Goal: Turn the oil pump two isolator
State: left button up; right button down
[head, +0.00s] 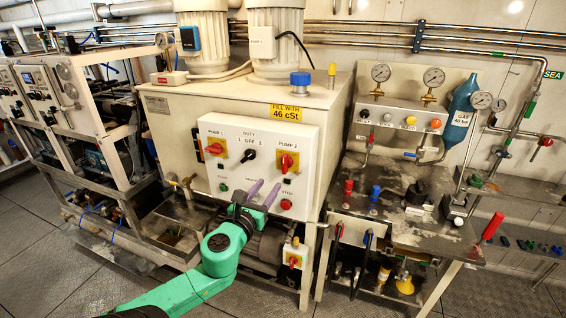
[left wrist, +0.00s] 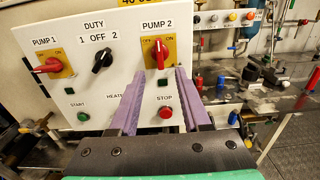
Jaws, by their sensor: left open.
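The pump 2 isolator (head: 286,161) is a red handle on a yellow plate, at the upper right of the white control panel (head: 230,178). In the left wrist view its handle (left wrist: 160,52) stands roughly upright, under the PUMP 2 label. My left gripper (head: 264,190) has purple fingers and a green arm. It is in front of the panel, below and left of the isolator in the head view. In the left wrist view the open fingers (left wrist: 160,80) lie to either side and below the isolator, with nothing between them. Contact with the panel cannot be told.
The pump 1 isolator (head: 215,149) has its red handle lying sideways. The black duty switch (head: 248,155) sits between the isolators. A red stop button (head: 286,204) is below the pump 2 isolator. A bench with gauges and valves (head: 400,190) stands to the right.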

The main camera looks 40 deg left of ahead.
aim_at(284, 165)
pick_arm(q)
jog(key=p+x, duration=0.1)
jog(key=x, duration=1.1)
jog(key=shift+w+a+f, duration=0.1)
grip_shut()
